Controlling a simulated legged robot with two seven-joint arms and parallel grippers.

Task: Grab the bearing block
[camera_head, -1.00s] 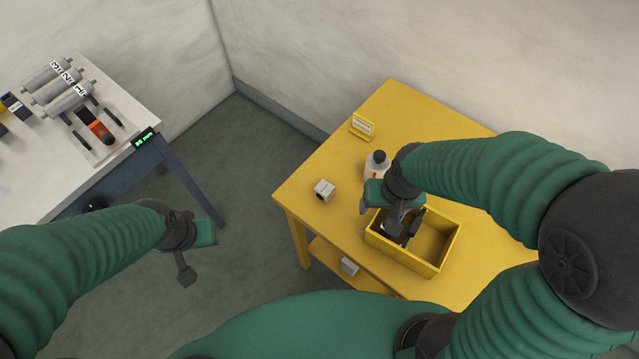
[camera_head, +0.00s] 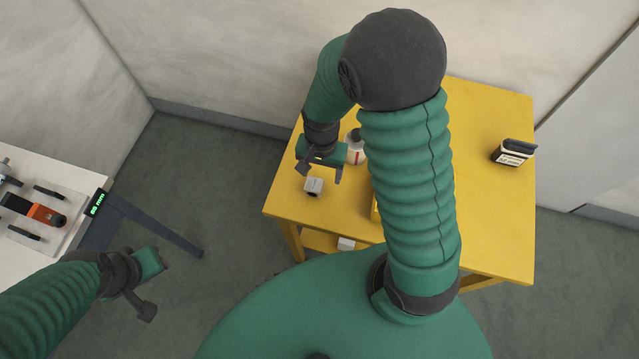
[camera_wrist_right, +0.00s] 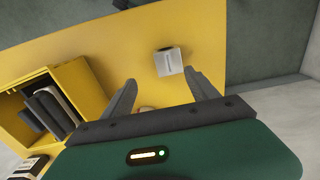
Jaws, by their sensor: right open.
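The bearing block (camera_head: 313,186), a small pale grey block with a dark round opening, sits on the yellow table (camera_head: 490,225) near its left edge. My right gripper (camera_head: 320,172) is open and empty, above and just behind the block in the head view. In the right wrist view the block (camera_wrist_right: 168,61) lies beyond the two spread fingertips (camera_wrist_right: 160,78), apart from them. My left gripper (camera_head: 148,290) hangs over the floor at the lower left; its jaw opening cannot be made out.
A white bottle (camera_head: 355,150) stands close behind my right gripper. A yellow bin (camera_wrist_right: 82,80) holds dark items. A dark labelled item (camera_head: 513,152) stands at the table's right. Another pale block (camera_head: 346,243) lies on the lower shelf. A white bench (camera_head: 30,170) is at left.

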